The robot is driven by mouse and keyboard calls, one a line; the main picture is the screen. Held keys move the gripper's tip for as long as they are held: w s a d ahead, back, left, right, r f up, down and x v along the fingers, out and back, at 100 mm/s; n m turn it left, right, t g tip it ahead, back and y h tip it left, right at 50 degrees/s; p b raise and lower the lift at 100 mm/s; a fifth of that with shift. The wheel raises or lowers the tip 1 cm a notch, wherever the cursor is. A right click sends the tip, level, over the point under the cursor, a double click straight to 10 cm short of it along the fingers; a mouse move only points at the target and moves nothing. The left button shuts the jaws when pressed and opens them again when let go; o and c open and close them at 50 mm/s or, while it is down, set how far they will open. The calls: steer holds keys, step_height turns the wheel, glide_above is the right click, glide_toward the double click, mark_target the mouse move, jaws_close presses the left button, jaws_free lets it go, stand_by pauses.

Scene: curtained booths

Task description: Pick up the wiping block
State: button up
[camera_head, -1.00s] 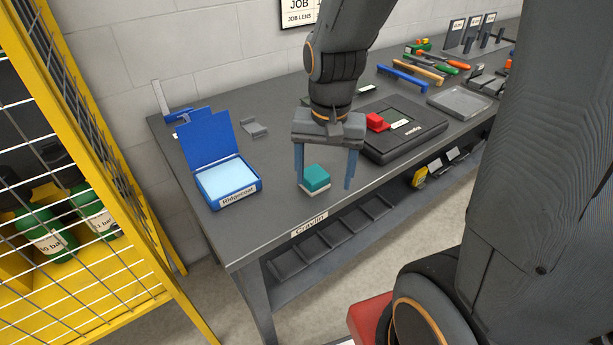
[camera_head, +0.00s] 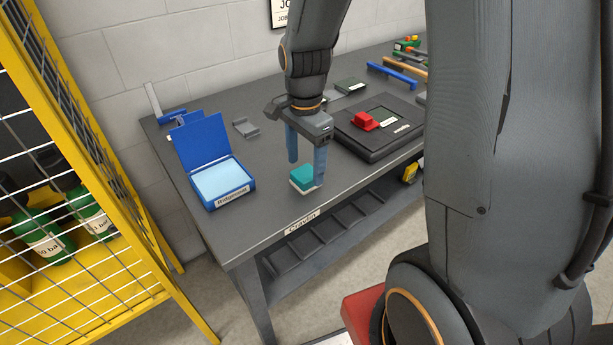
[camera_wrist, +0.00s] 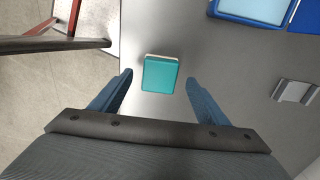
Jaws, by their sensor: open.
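The wiping block looks like a small teal block with a white base (camera_head: 303,178), lying on the dark grey workbench (camera_head: 262,218) near its front edge. It also shows in the wrist view (camera_wrist: 160,74), just beyond the fingertips and between their lines. My gripper (camera_head: 306,174) is open, with its blue fingers pointing down around the block in the head view. In the wrist view the two fingers (camera_wrist: 159,80) stand apart on either side, with clear gaps to the block. Nothing is held.
An open blue box (camera_head: 222,186) with a pale blue inside stands left of the block. A black tray-like unit (camera_head: 372,146) with a red block (camera_head: 365,121) lies to the right. A small grey bracket (camera_head: 246,128) lies behind. A yellow mesh cage (camera_head: 95,165) stands left.

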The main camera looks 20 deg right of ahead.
mark_target(305, 172)
steer(key=shift+f+p, duration=0.4)
steer(key=shift+f, duration=1.35)
steer(key=c, duration=1.1)
steer(key=shift+c, duration=0.2)
steer(key=shift+r, duration=0.1)
step_height(305, 172, up, 10)
steer(key=shift+b, duration=1)
